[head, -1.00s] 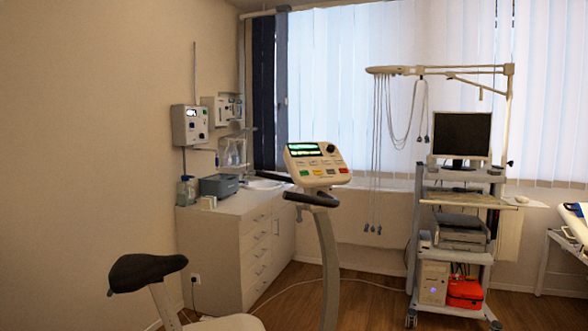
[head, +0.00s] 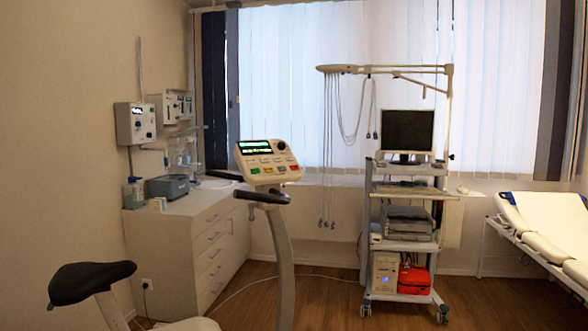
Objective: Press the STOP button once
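The exercise bike's console (head: 267,162) stands on a tilted column a little left of the middle in the head view. It has a lit dark display (head: 258,147), a black knob (head: 281,146) and rows of small buttons. The lower row has coloured buttons, among them a green one (head: 255,170) at its left end and a red one (head: 295,167) at its right end. Their labels are too small to read, so I cannot tell which says STOP. Neither of my grippers is in view.
The bike's black seat (head: 90,281) is at lower left. A white drawer cabinet (head: 190,250) stands behind the bike. An equipment trolley (head: 405,240) with a monitor is right of centre, and an examination bed (head: 545,225) is at far right.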

